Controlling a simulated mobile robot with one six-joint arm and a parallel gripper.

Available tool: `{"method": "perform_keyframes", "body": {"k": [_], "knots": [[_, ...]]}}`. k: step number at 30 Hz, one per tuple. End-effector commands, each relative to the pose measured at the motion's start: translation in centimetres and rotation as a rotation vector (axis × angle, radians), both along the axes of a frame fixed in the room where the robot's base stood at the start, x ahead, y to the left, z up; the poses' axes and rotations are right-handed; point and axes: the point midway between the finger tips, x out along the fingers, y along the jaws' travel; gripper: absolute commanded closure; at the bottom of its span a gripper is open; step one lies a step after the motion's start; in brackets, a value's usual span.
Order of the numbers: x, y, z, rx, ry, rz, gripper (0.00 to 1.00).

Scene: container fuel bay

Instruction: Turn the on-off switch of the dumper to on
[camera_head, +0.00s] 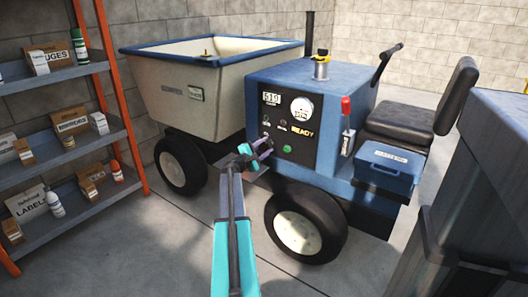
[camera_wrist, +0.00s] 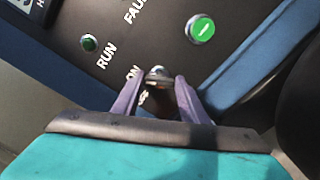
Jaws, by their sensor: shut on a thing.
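The dumper (camera_head: 345,95) stands in the middle of the head view, with a black control panel (camera_head: 311,150) on its blue body. My gripper (camera_head: 265,142) is at the panel's left side. In the wrist view, my gripper (camera_wrist: 157,88) has its two purple fingers shut on the on-off switch (camera_wrist: 158,76), a small metallic knob or lever. The word ON shows just left of it, and a second label below is partly hidden by a finger. I cannot tell which label the switch points to. In the head view the switch is hidden by my gripper.
A green button (camera_wrist: 200,28) and a RUN lamp (camera_wrist: 89,43) are near the switch. A red-handled lever (camera_head: 346,108) is at right. Shelves (camera_head: 75,140) stand left; a dark bin (camera_head: 480,190) stands right.

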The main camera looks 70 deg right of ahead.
Motion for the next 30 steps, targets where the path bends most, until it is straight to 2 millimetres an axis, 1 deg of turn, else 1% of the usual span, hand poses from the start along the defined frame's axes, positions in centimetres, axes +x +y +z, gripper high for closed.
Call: {"method": "perform_keyframes", "body": {"k": [1,13,14,15,17,26,30], "knots": [[1.08,-0.03,0.25,-0.004,-0.005,0.022,0.83],[1.07,-0.02,0.33,-0.005,-0.011,0.022,0.83],[1.06,-0.02,0.33,-0.005,-0.011,0.022,0.58],[1.02,-0.03,0.32,-0.005,-0.011,0.021,0.51],[0.90,-0.03,0.27,-0.004,-0.011,0.019,0.42],[0.47,0.00,0.06,-0.002,-0.011,0.012,0.42],[0.47,0.35,0.06,-0.001,-0.011,0.011,0.42]]}}
